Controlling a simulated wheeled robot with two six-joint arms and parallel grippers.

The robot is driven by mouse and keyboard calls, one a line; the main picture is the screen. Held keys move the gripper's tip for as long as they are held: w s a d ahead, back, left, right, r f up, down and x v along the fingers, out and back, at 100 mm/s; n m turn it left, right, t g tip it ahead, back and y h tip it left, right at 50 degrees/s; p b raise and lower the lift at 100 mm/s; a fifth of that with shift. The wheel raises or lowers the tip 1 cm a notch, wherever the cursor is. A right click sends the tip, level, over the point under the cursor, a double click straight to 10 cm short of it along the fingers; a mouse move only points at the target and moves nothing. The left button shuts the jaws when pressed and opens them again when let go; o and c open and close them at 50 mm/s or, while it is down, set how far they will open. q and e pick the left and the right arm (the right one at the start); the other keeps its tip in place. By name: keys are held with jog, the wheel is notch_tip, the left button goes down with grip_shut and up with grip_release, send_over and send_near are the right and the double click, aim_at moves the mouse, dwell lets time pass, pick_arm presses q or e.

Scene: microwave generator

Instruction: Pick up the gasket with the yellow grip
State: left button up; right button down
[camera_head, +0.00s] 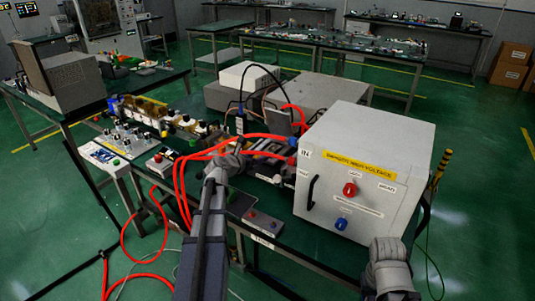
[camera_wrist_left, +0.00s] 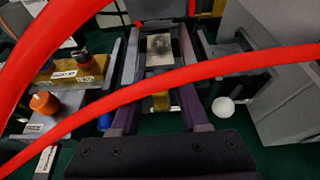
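In the left wrist view, a small yellow piece (camera_wrist_left: 160,101), which looks like the gasket's grip, sits between the spread fingers of my left gripper (camera_wrist_left: 160,78). A pale square plate with a grey patch (camera_wrist_left: 159,48) lies just beyond it; I cannot tell whether they are one part. A red hose (camera_wrist_left: 218,70) crosses in front and hides part of this area. In the head view my left gripper (camera_head: 228,162) is over the bench, left of the white cabinet. The gasket cannot be made out there. My right gripper (camera_head: 388,266) is low at the cabinet's front right; its fingers are unclear.
The white high-voltage cabinet (camera_head: 365,170) stands close on the right. Red hoses (camera_head: 180,175) loop over the bench's left side. Small bottles and fittings (camera_head: 150,113) crowd the bench at left. In the wrist view a white ball (camera_wrist_left: 223,107) lies right of the fingers.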

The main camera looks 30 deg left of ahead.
pick_arm(q)
grip_shut()
pick_arm(e)
jog(key=shift+r, duration=0.1)
dwell(0.5)
